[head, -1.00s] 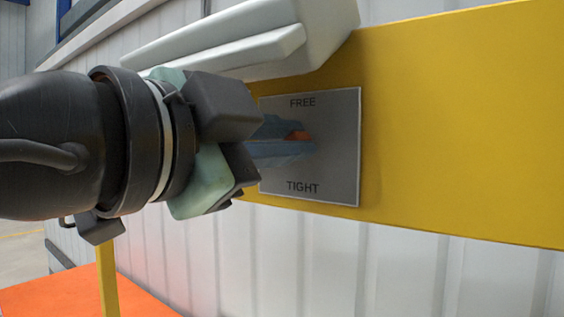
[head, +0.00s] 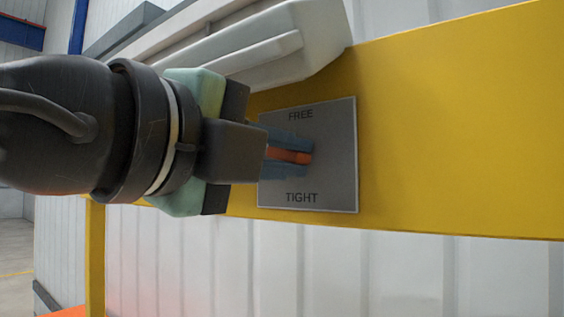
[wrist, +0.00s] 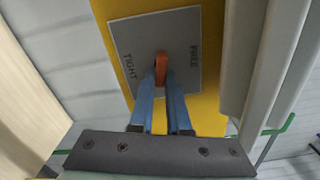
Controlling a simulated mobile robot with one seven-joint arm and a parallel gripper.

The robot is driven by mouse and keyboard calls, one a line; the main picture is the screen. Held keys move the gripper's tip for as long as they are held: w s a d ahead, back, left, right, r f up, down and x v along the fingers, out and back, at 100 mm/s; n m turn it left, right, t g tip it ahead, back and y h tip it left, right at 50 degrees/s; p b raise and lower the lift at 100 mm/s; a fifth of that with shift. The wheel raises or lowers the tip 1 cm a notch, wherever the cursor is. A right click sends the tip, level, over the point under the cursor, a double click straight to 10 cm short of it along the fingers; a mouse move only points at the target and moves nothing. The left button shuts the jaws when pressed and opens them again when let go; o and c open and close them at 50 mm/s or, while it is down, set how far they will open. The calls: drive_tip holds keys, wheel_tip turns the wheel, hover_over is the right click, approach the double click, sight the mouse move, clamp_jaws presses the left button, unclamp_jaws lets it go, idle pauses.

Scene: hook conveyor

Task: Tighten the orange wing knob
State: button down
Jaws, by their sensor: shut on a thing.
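The orange wing knob (head: 289,156) sits on a grey plate (head: 338,170) marked FREE at the top and TIGHT at the bottom. My gripper (head: 300,156) is shut on the knob, one blue finger above it and one below. In the wrist view the knob (wrist: 162,68) shows between the tips of the blue fingers, with the plate (wrist: 133,37) behind. In the head view the knob's wing lies roughly level, between the two words. My gripper body hides part of the plate's left side.
The plate is fixed on a yellow beam (head: 450,130). A pale grey housing (head: 270,50) juts out just above my gripper. A ribbed white wall (head: 400,270) stands behind. The space below the beam looks clear.

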drive_tip(key=shift+m, duration=0.7)
drive_tip(key=c, duration=0.9)
unclamp_jaws()
drive_tip(key=shift+f, duration=0.1)
